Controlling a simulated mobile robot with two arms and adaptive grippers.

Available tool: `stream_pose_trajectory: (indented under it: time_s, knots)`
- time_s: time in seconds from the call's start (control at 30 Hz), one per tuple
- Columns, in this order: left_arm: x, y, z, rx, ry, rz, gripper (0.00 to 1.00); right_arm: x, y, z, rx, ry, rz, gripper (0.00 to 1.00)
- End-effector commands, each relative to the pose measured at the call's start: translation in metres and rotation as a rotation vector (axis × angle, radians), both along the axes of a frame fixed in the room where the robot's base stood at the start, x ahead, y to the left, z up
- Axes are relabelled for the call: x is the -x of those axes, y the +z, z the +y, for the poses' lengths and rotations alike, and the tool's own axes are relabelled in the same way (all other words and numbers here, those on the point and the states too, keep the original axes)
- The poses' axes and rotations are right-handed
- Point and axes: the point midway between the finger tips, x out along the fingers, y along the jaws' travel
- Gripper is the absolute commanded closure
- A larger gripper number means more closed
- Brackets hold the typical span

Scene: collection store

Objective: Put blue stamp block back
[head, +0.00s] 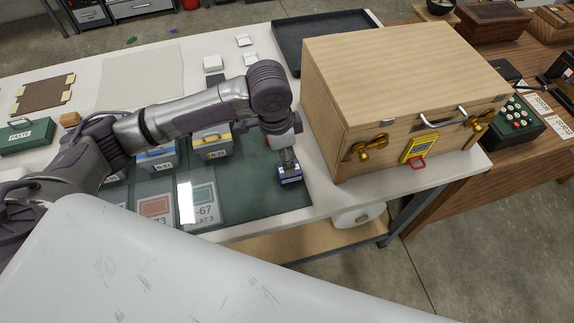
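A small blue block (290,175) with a pale label, which looks like the blue stamp block, is at the right part of the dark green mat (262,193). My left gripper (288,158) reaches in from the left and points down, with its fingertips at the top of the block. The fingers are small and dark here, so I cannot tell whether they are closed on it, or whether the block rests on the mat or is just above it. My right gripper is not in view.
A large wooden chest (400,75) with brass latches stands close right of the block. A grey box with a yellow stripe (211,143), a blue-striped box (157,160) and cards under glass (204,199) lie to the left. A black tray (322,32) is behind.

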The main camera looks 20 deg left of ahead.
Motion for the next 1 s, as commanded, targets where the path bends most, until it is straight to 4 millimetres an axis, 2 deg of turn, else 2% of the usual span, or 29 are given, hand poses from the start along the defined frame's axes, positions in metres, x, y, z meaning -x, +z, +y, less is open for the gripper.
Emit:
stream_pose_trajectory:
  time_s: [0.1, 0.33, 1.0]
  knots:
    - [0.001, 0.023, 0.002, 0.001, -0.001, -0.003, 0.26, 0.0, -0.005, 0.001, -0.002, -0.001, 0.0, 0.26]
    - [0.003, 0.047, 0.005, 0.001, 0.001, 0.0, 0.26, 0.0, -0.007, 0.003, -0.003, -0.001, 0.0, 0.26]
    - [0.004, 0.05, 0.005, 0.0, 0.001, 0.002, 0.26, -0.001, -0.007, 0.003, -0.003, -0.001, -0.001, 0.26]
